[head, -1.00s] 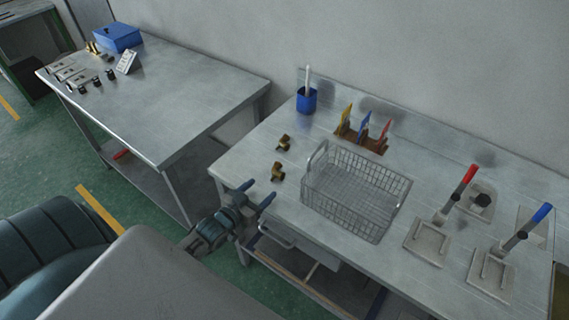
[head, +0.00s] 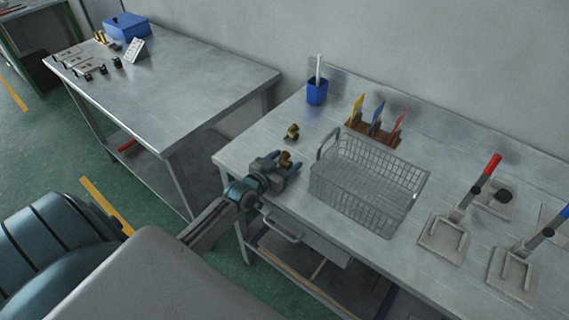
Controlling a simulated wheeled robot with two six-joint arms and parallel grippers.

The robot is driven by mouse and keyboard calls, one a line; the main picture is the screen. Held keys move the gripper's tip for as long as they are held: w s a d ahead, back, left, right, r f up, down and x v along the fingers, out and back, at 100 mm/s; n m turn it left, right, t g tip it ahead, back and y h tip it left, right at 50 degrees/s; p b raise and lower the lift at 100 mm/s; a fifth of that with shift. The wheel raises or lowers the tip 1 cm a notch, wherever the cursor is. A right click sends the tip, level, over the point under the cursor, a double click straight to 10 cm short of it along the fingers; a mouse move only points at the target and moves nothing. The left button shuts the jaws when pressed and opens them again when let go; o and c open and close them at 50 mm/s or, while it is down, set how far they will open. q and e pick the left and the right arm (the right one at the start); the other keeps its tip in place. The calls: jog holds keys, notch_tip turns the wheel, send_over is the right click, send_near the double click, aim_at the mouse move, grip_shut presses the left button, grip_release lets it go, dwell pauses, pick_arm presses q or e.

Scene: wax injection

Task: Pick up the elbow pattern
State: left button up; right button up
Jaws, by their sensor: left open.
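Two small brass-coloured patterns are on the left part of the right-hand table. One (head: 292,131) stands farther back, clear of the gripper. The other (head: 286,158) is nearer, at the fingertips of my left gripper (head: 284,163). The pieces are too small to tell for sure which is the elbow pattern. My left gripper is open, with its blue-tipped fingers on either side of the nearer piece. Its lower part is hidden by the gripper, and I cannot tell whether the fingers touch it. My right gripper is not in view.
A wire basket (head: 340,203) stands just right of the gripper. Behind are a blue cup (head: 317,94) and a brown rack (head: 374,135) with coloured tools. Lever-handled fixtures (head: 443,239) stand at the right. A drawer handle (head: 283,229) juts out below the table's front edge.

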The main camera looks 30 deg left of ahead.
pick_arm(q)
jog(key=shift+w, duration=0.3)
jog(key=shift+s, duration=0.1)
jog(key=shift+c, duration=0.9)
jog(key=c, duration=0.7)
jog(key=shift+r, duration=0.1)
